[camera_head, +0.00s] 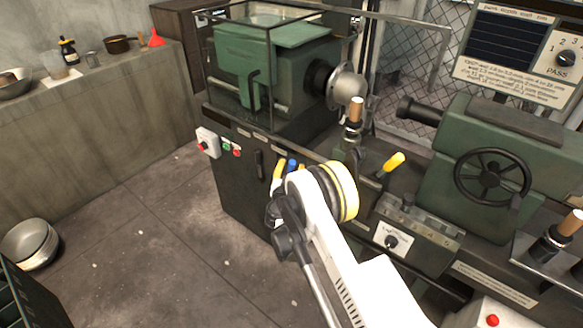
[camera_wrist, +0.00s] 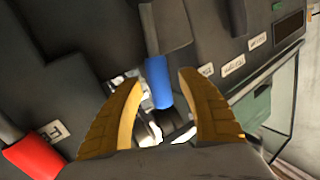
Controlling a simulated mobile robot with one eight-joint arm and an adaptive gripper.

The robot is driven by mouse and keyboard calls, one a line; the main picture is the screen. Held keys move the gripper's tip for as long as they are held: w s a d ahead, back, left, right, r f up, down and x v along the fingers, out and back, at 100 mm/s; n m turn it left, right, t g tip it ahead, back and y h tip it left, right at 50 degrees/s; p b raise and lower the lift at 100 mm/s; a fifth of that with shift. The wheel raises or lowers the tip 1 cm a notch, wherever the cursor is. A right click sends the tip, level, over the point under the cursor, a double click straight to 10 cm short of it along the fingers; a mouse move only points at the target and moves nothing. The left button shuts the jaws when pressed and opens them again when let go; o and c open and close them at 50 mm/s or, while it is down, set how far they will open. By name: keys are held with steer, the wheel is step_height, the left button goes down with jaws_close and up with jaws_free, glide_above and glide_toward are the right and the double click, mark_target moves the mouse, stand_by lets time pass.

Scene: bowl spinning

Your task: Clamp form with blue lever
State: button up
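The blue lever (camera_head: 292,164) is on the dark front of the green lathe, mostly hidden behind my arm in the head view. In the wrist view the blue lever (camera_wrist: 158,84) stands between the two yellow fingers of my gripper (camera_wrist: 161,80). The fingers are apart, with a visible gap on each side of the lever. In the head view a yellow fingertip of my gripper (camera_head: 284,170) shows just left of the lever. A round metal piece (camera_head: 347,86), which looks like the form, is at the spindle. The tailstock (camera_head: 420,111) points toward it with a gap between.
A red handle (camera_wrist: 36,155) is at the lower left of the wrist view. A handwheel (camera_head: 492,177) is farther right. The floor left of the lathe is mostly clear.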

steer(key=shift+r, duration=0.1)
step_height(320, 180, up, 10)
steer(key=shift+f, duration=0.1)
stand_by(0.3)
